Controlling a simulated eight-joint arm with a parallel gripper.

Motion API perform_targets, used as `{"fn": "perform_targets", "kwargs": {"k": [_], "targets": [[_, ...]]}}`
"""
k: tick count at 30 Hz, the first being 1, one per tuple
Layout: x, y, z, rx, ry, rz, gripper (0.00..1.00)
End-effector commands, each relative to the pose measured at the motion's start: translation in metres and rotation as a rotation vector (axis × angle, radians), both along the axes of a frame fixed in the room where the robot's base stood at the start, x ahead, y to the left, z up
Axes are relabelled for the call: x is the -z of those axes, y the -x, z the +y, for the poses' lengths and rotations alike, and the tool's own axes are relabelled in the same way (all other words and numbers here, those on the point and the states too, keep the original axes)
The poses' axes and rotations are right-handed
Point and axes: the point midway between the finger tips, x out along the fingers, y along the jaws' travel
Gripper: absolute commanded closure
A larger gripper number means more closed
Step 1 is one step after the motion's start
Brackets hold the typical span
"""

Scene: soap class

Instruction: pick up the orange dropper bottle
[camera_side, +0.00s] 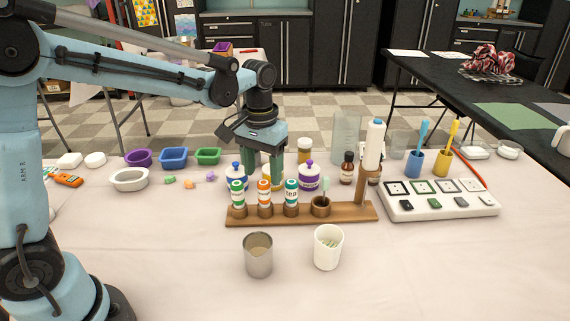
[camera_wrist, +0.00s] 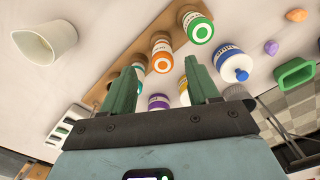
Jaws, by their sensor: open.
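The orange dropper bottle (camera_side: 264,192) stands upright in the wooden rack (camera_side: 345,213), between a green-labelled bottle (camera_side: 238,194) and a teal-labelled bottle (camera_side: 291,192). In the wrist view the orange bottle (camera_wrist: 162,55) shows its white cap with an orange ring, beyond the gap between my fingertips. My gripper (camera_side: 264,174) is open and empty, its green fingers pointing down behind the rack's row of bottles. In the side view those bottles partly hide the lower fingers. The fingers also show in the wrist view (camera_wrist: 159,66). I cannot tell their exact distance from the bottle.
Behind the rack, close to my fingers, stand a blue-lidded jar (camera_side: 236,173), a yellow jar (camera_wrist: 184,97) and a purple-lidded jar (camera_side: 309,178). A metal cup (camera_side: 258,258) and a white cup (camera_side: 328,250) stand in front. The front table is clear around them.

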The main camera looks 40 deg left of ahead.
Motion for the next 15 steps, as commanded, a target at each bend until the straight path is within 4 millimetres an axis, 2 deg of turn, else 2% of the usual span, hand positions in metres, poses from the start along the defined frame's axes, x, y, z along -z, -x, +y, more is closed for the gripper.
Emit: {"fn": "perform_targets", "kwargs": {"k": [3,11,15], "targets": [[0.015,-0.001,0.0,0.0,0.0,-0.001,0.4],[0.029,-0.001,0.001,0.0,0.0,-0.001,0.4],[0.049,-0.004,0.003,0.0,0.0,-0.001,0.4]]}}
